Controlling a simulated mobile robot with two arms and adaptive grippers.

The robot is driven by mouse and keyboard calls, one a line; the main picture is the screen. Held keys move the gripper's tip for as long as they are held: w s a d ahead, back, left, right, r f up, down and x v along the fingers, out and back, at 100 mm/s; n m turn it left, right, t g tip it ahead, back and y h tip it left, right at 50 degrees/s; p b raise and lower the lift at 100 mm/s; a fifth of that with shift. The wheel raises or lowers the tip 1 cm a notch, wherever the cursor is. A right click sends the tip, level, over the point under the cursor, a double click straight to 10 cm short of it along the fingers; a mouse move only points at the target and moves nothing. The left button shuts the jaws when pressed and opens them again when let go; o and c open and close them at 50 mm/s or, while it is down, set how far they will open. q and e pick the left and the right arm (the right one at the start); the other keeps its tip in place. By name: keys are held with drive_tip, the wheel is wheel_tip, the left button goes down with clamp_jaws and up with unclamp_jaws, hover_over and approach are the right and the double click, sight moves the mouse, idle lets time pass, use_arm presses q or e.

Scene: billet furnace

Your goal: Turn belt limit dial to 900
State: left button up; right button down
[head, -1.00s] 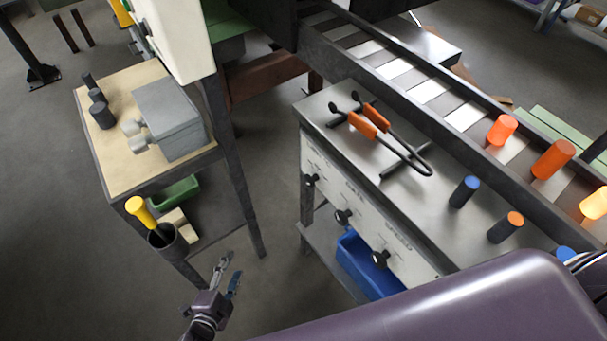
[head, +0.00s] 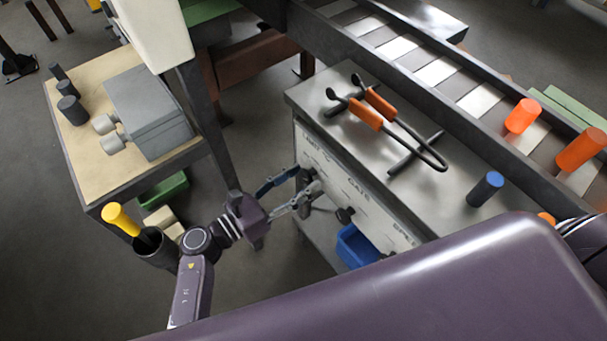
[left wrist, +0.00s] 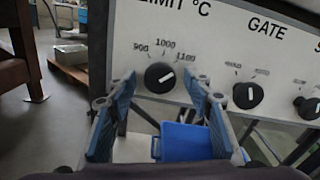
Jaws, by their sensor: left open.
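The limit dial (left wrist: 160,77) is a round black knob with a white pointer bar under the panel words "LIMIT °C". Its marks read 900, 1000 and 1100, and the bar slants up to the right, toward the 1100 side. In the head view the dial (head: 305,178) is the leftmost knob on the bench's white front panel. My left gripper (head: 307,179) is open at this dial. In the left wrist view its blue-padded fingers (left wrist: 160,90) stand on either side of the knob, with gaps visible; contact is not evident. My right gripper is not in view.
The gate knob (left wrist: 248,95) is right of the limit dial, with another knob (left wrist: 308,107) beyond. A blue bin (left wrist: 185,142) sits below the panel. Orange-handled tongs (head: 380,115) lie on the bench top. A yellow-handled tool (head: 121,219) stands in a holder at left.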

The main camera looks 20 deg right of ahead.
use_arm(q)
drive_tip(key=shift+w+d, duration=0.2)
drive_tip(key=shift+d, duration=0.35)
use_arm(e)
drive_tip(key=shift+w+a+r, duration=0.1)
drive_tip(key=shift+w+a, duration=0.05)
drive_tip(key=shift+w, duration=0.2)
use_arm(q)
drive_tip(key=c, duration=1.2)
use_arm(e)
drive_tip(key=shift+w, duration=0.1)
